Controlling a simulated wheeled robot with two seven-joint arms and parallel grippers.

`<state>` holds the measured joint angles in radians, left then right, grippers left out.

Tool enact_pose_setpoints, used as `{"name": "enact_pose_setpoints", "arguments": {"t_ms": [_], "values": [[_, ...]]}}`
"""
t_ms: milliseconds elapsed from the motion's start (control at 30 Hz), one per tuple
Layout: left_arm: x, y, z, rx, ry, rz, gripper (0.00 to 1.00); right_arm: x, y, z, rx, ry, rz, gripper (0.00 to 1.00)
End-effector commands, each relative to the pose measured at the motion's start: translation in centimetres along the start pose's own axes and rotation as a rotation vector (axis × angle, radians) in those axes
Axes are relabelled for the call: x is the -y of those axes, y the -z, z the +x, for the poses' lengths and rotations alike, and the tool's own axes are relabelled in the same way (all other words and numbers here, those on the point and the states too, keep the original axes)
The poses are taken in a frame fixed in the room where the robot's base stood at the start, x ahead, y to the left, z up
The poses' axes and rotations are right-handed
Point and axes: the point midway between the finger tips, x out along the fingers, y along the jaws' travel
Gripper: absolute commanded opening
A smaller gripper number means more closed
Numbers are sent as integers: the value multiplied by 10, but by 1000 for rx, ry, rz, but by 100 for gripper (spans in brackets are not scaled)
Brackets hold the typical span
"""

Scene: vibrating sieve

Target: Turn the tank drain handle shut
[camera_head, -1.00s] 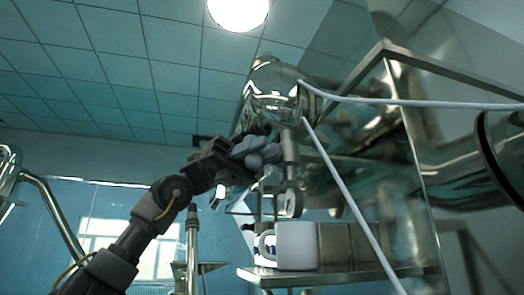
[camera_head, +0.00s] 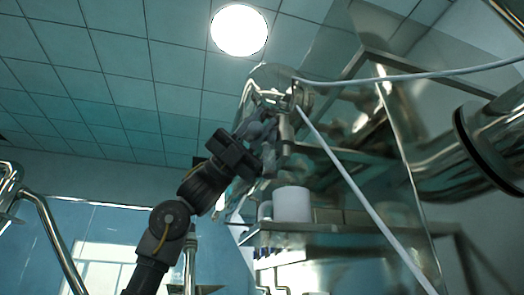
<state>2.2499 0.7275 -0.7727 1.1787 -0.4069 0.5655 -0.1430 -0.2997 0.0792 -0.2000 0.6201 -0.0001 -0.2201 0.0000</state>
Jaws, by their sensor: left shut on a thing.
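The shiny metal tank drain fitting (camera_head: 272,78) is at the upper middle, with a short upright metal stem (camera_head: 285,128) below it. My left gripper (camera_head: 263,136) reaches up from the bottom and is shut on the drain handle just left of this stem. The handle is mostly hidden by the gripper's dark body and grey fingers, so its exact angle cannot be told. My right gripper is not in view.
A white mug (camera_head: 292,204) stands on a metal shelf (camera_head: 310,228) below the fitting. Pale hoses (camera_head: 370,195) slope down right and run right from the fitting. A large metal pipe (camera_head: 490,145) is at the right.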

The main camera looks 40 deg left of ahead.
Motion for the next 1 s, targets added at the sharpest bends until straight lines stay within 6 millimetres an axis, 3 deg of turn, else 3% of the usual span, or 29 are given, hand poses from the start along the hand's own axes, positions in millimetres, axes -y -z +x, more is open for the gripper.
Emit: {"name": "enact_pose_setpoints", "arguments": {"t_ms": [33, 100, 400, 1000], "values": [[-5, 6, -3, 25, 7, -22, 0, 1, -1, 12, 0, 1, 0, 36], [-4, 5, -2, 69, 18, -50, 0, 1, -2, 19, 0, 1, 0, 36], [-2, 0, 0, 211, 53, -136, 0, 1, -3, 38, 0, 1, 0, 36], [-1, -4, 2, 274, 67, -174, 0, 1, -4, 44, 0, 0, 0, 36]]}}
